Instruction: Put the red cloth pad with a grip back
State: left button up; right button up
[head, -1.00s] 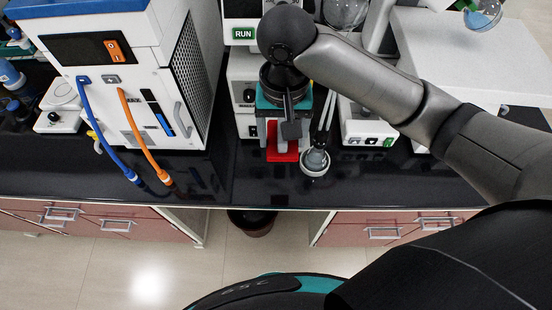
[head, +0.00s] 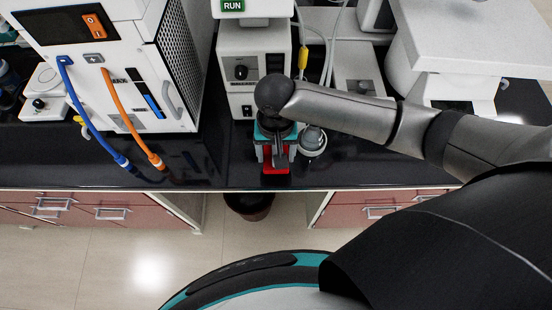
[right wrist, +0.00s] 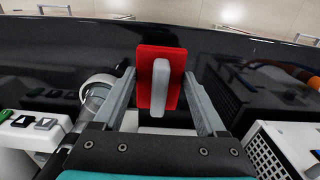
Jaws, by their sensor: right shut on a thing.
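The red cloth pad (head: 277,170) shows near the front edge of the black bench in the head view, below my right gripper (head: 275,156). In the right wrist view the red pad (right wrist: 147,62) has a pale grey upright grip (right wrist: 160,85) on it. The two fingers of my right gripper (right wrist: 160,95) stand on either side of the pad, and the gripper is shut on it. Whether the pad touches the bench is hard to tell. My left gripper is not in view.
A round grey-and-white vessel (head: 313,140) stands close to the right of my gripper. A white instrument (head: 130,75) with blue and orange hoses is at the left. A white boxed device (head: 254,70) stands behind. Bare black bench (head: 215,172) lies left of the pad.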

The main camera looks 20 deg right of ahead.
jog(key=shift+f, duration=1.65)
jog(key=shift+f, duration=0.1)
jog(key=o, duration=1.1)
jog(key=shift+o, duration=0.2)
notch_tip(320, 180, up, 12)
jog(key=shift+r+p, duration=0.15)
jog(key=shift+p, duration=0.65)
